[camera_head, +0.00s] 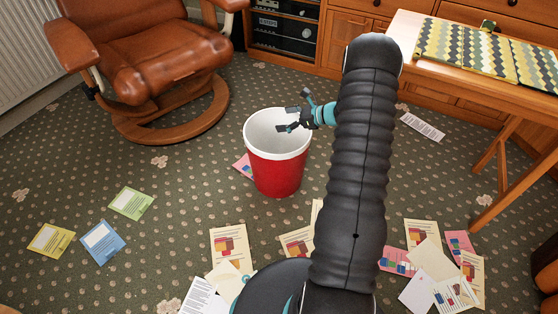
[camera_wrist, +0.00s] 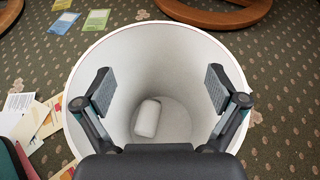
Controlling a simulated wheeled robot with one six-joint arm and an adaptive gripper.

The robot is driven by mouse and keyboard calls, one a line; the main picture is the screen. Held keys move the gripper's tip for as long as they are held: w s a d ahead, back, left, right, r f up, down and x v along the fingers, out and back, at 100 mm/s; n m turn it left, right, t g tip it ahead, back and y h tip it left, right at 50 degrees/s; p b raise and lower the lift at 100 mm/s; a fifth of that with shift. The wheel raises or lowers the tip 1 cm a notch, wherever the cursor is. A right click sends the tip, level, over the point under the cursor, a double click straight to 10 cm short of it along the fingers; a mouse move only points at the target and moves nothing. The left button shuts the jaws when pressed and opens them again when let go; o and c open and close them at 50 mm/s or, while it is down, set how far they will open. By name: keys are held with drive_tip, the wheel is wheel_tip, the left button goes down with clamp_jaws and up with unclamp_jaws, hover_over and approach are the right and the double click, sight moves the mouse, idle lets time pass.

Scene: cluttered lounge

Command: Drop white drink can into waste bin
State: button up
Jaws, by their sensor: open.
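The waste bin (camera_head: 277,165) is red outside with a white rim and white inside, and stands upright on the carpet left of my arm. In the wrist view the bin (camera_wrist: 185,40) opens right below my gripper. The white drink can (camera_wrist: 148,117) lies at the bottom of the bin, tilted against the lower wall. It is hidden in the head view. My gripper (camera_head: 291,110) is over the bin's mouth, and in the wrist view its fingers (camera_wrist: 160,90) are spread wide with nothing between them.
A brown leather armchair (camera_head: 150,60) stands behind left. A wooden table (camera_head: 480,75) with a patterned runner (camera_head: 480,48) is at the right. Papers (camera_head: 232,243) and coloured leaflets (camera_head: 131,203) lie scattered on the carpet. A wooden cabinet (camera_head: 350,22) stands at the back.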

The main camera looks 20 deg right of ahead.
drive_tip(key=v, duration=1.1)
drive_tip(key=shift+s+d, duration=0.25)
drive_tip(key=shift+r, duration=0.1)
